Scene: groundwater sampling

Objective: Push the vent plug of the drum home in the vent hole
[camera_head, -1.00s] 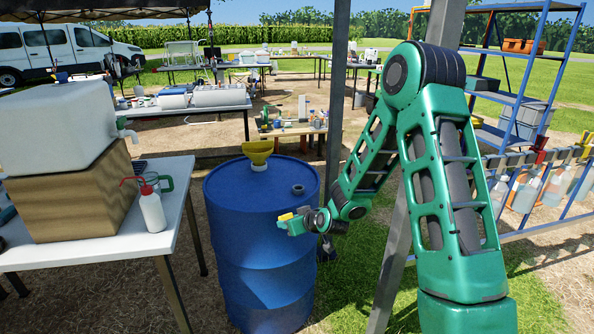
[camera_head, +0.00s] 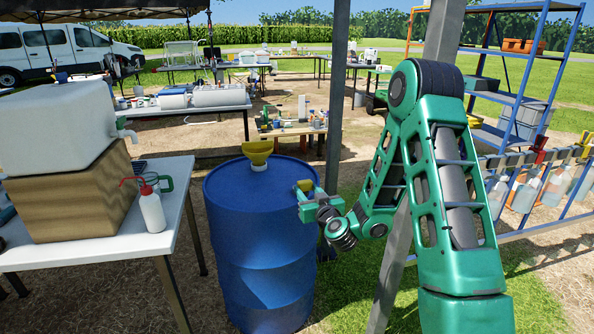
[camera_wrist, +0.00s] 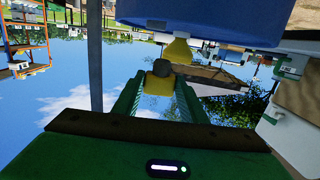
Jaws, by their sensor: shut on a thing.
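The blue drum (camera_head: 258,255) stands upright on the ground, with a yellow funnel (camera_head: 258,154) on its top. My gripper (camera_head: 305,192) is at the drum's right top edge, shut on a small yellow piece, the vent plug (camera_head: 304,185). In the wrist view, which is upside down, the plug (camera_wrist: 157,87) sits between the green fingers (camera_wrist: 158,95), with a grey rounded part at its end. The drum's blue side (camera_wrist: 215,22) and the funnel (camera_wrist: 179,50) show beyond it. The vent hole is hidden; I cannot tell whether the plug touches it.
A white table (camera_head: 115,225) with a wash bottle (camera_head: 151,208) and a large white tank (camera_head: 55,130) stands left of the drum. A grey post (camera_head: 405,245) stands close behind my arm. A rack of bottles (camera_head: 540,190) is at the right.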

